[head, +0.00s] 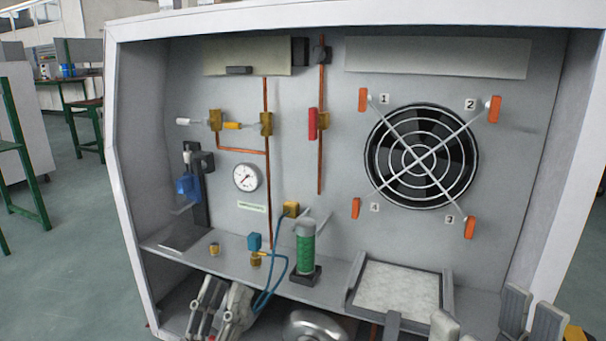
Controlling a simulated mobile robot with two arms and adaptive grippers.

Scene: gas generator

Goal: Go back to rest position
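My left gripper (224,290) is at the bottom, left of centre, in front of the generator's lower edge. Its two fingertips point up with a gap between them, and nothing shows in the gap. Grey finger-like parts at the lower right appear to belong to my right gripper (531,314). The bottom edge cuts them off, so how far they are open is unclear. The gas generator cabinet (345,17) stands upright in front of me.
The shelf (337,288) holds a green cylinder (305,248), a blue hose (270,292) and a light tray (397,291). A round fan grille (421,157) with orange clips is on the back panel. Open floor (84,228) lies at left, with green-legged tables beyond.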

